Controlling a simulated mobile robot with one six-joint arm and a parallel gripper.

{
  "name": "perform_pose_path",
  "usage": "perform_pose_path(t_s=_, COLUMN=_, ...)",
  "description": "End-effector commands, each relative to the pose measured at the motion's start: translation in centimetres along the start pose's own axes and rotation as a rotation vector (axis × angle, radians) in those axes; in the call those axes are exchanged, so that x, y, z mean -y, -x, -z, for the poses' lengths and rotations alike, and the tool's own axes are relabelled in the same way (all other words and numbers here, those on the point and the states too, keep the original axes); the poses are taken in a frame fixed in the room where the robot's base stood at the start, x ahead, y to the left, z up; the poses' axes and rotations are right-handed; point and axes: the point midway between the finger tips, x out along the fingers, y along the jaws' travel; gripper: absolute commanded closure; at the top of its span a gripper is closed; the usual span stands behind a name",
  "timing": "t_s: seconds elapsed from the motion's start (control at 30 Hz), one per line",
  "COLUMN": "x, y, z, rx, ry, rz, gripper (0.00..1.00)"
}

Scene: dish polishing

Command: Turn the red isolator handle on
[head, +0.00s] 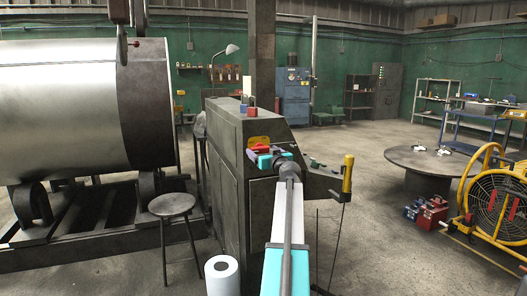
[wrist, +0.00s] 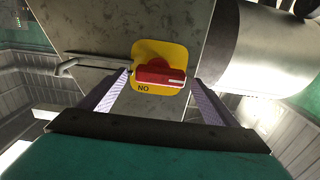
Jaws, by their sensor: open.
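The red isolator handle (wrist: 160,76) sits on a yellow plate (wrist: 181,54) in the middle of the wrist view. The handle's bar lies nearly level in that picture, with a pale line along its right part. Dark letters reading "NO" show at the plate's lower left in this view. My gripper (wrist: 160,82) is open, with one finger on each side of the handle. I cannot tell whether either finger touches it. In the head view my arm hides part of the cabinet.
A stool (head: 172,205) and a white roll (head: 222,274) are at left. A round table (head: 432,160) and a yellow-framed fan (head: 497,205) are at right.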

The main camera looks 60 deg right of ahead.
Motion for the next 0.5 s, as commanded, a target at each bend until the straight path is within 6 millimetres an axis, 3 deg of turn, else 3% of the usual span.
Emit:
perform_pose_path(t_s=0.2, x=-0.06, y=-1.21, z=-0.01, rx=0.000, ry=0.000, rz=-0.001, gripper=0.17)
perform_pose_path(t_s=0.5, x=0.00, y=-1.32, z=-0.04, rx=0.000, ry=0.000, rz=-0.001, gripper=0.17)
